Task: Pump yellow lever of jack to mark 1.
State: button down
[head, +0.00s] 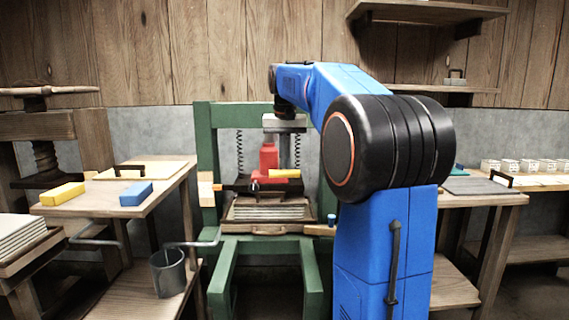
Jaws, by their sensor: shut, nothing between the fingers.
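The red jack (268,158) stands in the middle of the green press frame (205,150), on a dark plate. Its yellow lever (287,173) sticks out to the right, looking about level. My gripper (284,164) points down from the end of my blue arm, its fingers shut and empty. The fingertips are just above or at the lever; I cannot tell whether they touch it. Mark 1 and any scale are too small to make out.
Coil springs (240,152) hang inside the frame. Below the jack is a tray (240,228) with a light slatted stack. A left table (95,208) carries a yellow block (63,194) and a blue block (136,193). A grey bucket (168,272) stands lower left. My arm hides the right side.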

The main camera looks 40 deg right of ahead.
jog(key=shift+r, duration=0.9)
jog(key=shift+f, duration=6.75)
notch_tip(320, 180, up, 14)
jog(key=shift+f, duration=0.4)
jog(key=shift+r, duration=0.2)
jog(key=shift+r, duration=2.95)
